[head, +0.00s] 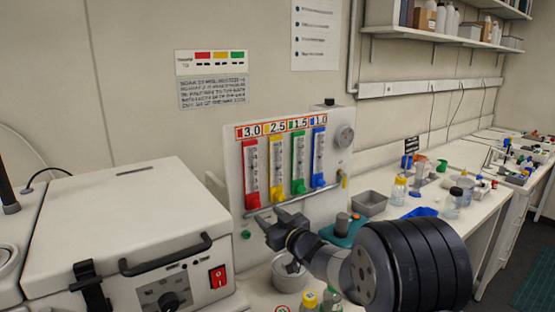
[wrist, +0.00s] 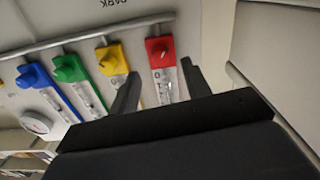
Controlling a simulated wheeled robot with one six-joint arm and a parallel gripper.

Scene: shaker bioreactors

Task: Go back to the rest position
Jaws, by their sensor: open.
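My gripper (head: 277,222) is in front of the flowmeter panel (head: 237,160), just below its coloured columns. In the wrist view my gripper (wrist: 160,92) has its two dark fingers spread apart with nothing between them. Beyond the fingers are the red flowmeter (wrist: 162,50) and the yellow flowmeter (wrist: 112,60). The green flowmeter (wrist: 70,68) and the blue flowmeter (wrist: 34,77) are farther left there. In the head view the red column (head: 251,175) is leftmost and the blue column (head: 318,158) rightmost. I cannot tell whether the gripper touches the panel.
A white box-shaped machine (head: 125,225) with a black handle and red switch stands close on the left. Below my arm are a metal pot (head: 288,270) and small bottles (head: 308,300). A grey tray (head: 369,203) and several bottles stand on the bench to the right.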

